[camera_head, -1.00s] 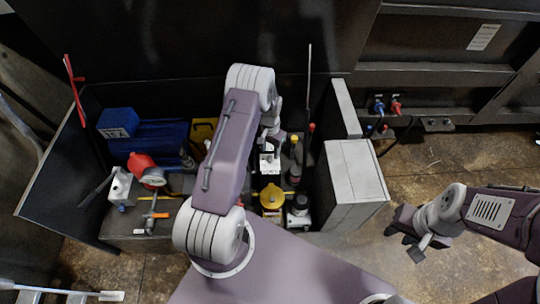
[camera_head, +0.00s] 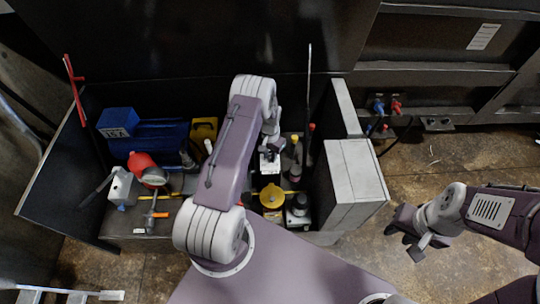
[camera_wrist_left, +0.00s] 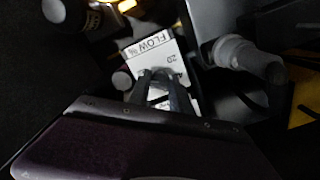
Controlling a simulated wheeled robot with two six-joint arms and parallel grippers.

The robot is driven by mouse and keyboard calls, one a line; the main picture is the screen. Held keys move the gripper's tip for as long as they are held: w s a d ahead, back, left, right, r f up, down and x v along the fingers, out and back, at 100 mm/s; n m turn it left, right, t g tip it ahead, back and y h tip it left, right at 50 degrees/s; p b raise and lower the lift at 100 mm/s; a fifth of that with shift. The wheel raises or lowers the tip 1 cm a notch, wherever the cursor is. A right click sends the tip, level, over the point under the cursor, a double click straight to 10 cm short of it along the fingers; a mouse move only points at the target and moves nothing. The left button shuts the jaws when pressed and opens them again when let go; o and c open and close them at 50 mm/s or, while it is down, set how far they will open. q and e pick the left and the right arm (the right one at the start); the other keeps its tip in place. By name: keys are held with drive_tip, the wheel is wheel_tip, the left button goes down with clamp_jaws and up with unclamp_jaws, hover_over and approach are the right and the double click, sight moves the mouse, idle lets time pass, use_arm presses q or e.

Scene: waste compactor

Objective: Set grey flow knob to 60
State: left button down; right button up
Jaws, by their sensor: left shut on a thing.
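The white flow plate (camera_wrist_left: 153,48) carries the word FLOW and a number 20 in the left wrist view. It also shows as a small white block (camera_head: 269,166) in the head view. My left gripper (camera_wrist_left: 158,78) is over the plate, with its dark fingers shut on the grey flow knob. The fingers hide the knob, so its pointer and setting cannot be read. In the head view my left gripper (camera_head: 269,149) is partly behind its own arm. My right gripper (camera_head: 407,238) is open and empty, off to the right above the floor.
A yellow round part (camera_head: 272,196) and a dark cylinder (camera_head: 298,204) stand in front of the plate. A grey cabinet (camera_head: 352,185) bounds the bay on the right. A red part with a gauge (camera_head: 152,176) and a blue box (camera_head: 118,122) are at the left.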

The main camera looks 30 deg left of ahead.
use_arm(q)
drive_tip(key=n+b, duration=0.1)
drive_tip(key=n, duration=0.3)
drive_tip(key=shift+n, duration=0.4)
drive_tip(key=n+b, duration=0.1)
drive_tip(key=n, duration=0.5)
drive_tip(key=n+b, duration=0.1)
drive_tip(key=n, duration=0.5)
drive_tip(key=shift+n, duration=0.4)
drive_tip(key=n, duration=0.5)
drive_tip(key=shift+n+b, duration=0.3)
drive_tip(key=shift+n, duration=0.3)
drive_tip(key=c, duration=1.2)
unclamp_jaws()
drive_tip(key=shift+o, duration=0.2)
